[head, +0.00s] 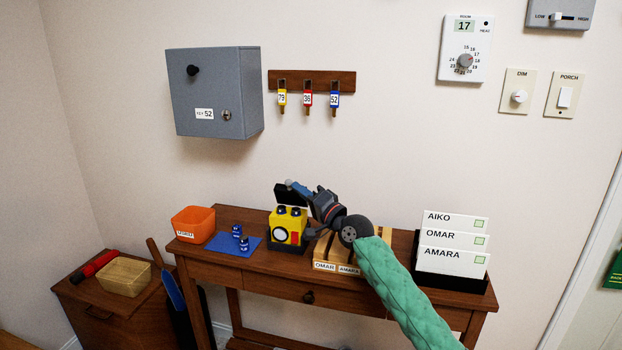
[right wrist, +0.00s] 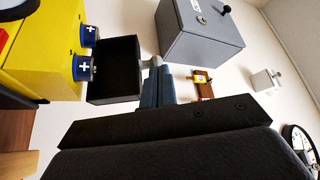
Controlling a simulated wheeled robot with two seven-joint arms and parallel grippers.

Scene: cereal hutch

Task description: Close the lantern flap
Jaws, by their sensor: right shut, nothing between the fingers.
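The yellow lantern (head: 287,232) stands on the wooden console table, with a round lens on its front. Its black flap (head: 286,194) stands open and upright at the back of the top. Two blue cells sit in the lantern's top; their plus ends show in the right wrist view, beside the open flap (right wrist: 113,72). My right gripper (head: 291,184) is shut and empty, with its tips at the flap's upper edge. In the right wrist view, the fingertips (right wrist: 152,63) are at the flap's edge; I cannot tell whether they touch. My left gripper is not in view.
Two blue batteries (head: 241,239) stand on a blue mat (head: 222,242) left of the lantern, near an orange bin (head: 193,223). A wooden name rack (head: 326,250) stands close on the right. A grey key cabinet (head: 214,92) and key hooks (head: 311,80) hang above.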

